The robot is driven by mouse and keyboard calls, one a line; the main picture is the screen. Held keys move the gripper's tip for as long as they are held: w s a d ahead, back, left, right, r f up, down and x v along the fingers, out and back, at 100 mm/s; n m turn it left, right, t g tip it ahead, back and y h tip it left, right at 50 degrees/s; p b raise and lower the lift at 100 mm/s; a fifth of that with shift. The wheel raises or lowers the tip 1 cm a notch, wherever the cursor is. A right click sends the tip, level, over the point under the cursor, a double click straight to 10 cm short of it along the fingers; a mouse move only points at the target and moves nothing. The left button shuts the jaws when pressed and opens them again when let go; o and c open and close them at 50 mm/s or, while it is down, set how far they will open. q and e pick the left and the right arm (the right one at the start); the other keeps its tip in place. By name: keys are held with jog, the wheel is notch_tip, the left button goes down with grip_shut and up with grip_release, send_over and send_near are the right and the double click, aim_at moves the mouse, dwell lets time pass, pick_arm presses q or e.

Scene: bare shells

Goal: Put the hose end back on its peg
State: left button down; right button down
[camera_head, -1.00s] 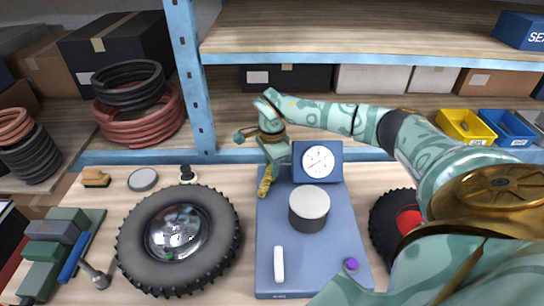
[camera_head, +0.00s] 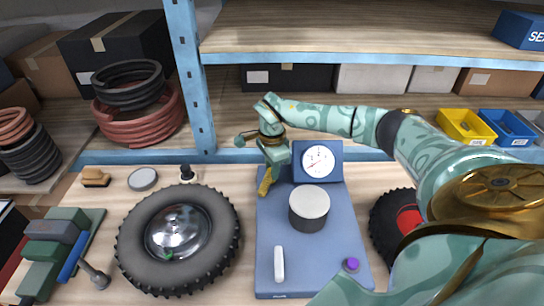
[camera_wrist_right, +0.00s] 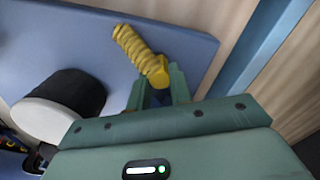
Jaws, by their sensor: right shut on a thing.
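My right gripper (camera_head: 270,172) is shut on a yellow ribbed hose end (camera_head: 265,186) at the back left corner of the blue board (camera_head: 318,262). In the right wrist view the hose end (camera_wrist_right: 138,50) sticks out beyond the fingertips (camera_wrist_right: 160,88), over the board's edge area. I cannot tell whether it touches the board. A white, rounded peg-like piece (camera_head: 279,264) is at the front left of the board, clear of the gripper. I cannot tell for sure that it is the hose's peg. My left gripper is not in view.
A dark drum with a pale top (camera_head: 309,208) and a dial gauge (camera_head: 318,161) stand on the board beside the gripper. A purple knob (camera_head: 351,264) is at its front right. A tyre (camera_head: 134,222) lies to the left. A blue shelf post (camera_head: 191,85) rises behind.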

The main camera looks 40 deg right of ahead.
jog(key=c, duration=0.6)
grip_release()
jog(key=shift+r, duration=0.1)
jog(key=shift+r+p, duration=1.45)
jog(key=shift+p, duration=0.25)
jog(key=shift+r, duration=0.1)
notch_tip(320, 180, up, 7)
jog(key=p, duration=0.6)
jog(key=shift+p, duration=0.4)
